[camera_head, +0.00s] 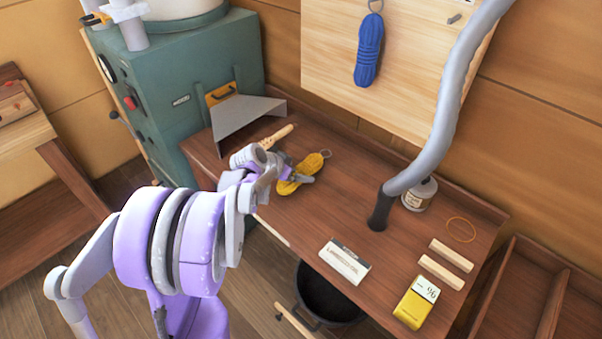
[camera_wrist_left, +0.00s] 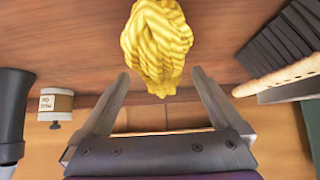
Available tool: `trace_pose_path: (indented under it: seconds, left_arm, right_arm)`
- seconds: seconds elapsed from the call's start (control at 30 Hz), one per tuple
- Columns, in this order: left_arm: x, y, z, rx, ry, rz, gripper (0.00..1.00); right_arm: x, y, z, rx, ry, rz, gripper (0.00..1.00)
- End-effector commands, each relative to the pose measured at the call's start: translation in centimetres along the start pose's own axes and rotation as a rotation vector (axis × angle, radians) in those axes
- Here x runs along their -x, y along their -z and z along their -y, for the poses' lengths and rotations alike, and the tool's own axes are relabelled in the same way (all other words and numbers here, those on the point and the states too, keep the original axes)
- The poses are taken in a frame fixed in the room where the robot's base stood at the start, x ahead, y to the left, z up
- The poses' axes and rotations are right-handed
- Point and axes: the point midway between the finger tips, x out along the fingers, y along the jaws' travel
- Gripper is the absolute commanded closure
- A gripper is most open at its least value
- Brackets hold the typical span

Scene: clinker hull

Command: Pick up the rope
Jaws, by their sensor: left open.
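A coiled yellow rope (camera_head: 301,171) with a small ring at its end lies on the brown workbench (camera_head: 345,200). It also shows in the left wrist view as a yellow bundle (camera_wrist_left: 157,40), centred just ahead of and between the fingertips. A blue rope (camera_head: 368,48) hangs on the light wooden board. My left gripper (camera_head: 289,177) is over the yellow rope, covering part of it in the head view. Its two fingers stand apart in the left wrist view (camera_wrist_left: 159,75), with no grip on the rope. My right gripper is not in view.
A grey hose (camera_head: 452,105) with a black nozzle stands right of the rope, by a labelled can (camera_head: 419,195). A wooden-handled tool (camera_head: 277,136) and a grey metal sheet (camera_head: 243,116) lie left. A white box (camera_head: 344,262) and yellow pack (camera_head: 416,302) sit near the front.

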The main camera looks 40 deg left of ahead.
Motion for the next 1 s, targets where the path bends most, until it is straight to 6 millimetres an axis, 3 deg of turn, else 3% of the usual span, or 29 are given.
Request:
trace_pose_path:
  seconds: [0.2,0.47,1.0]
  left_arm:
    - [-2.6,0.0,0.1,-0.002,0.000,0.000,0.00]
    - [-2.9,-0.1,0.1,-0.001,0.001,0.000,0.00]
    - [-2.8,-0.1,0.1,-0.001,0.001,0.000,0.95]
  right_arm:
    - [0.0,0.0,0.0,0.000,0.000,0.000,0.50]
    - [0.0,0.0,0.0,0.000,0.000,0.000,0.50]
    - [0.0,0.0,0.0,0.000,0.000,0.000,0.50]
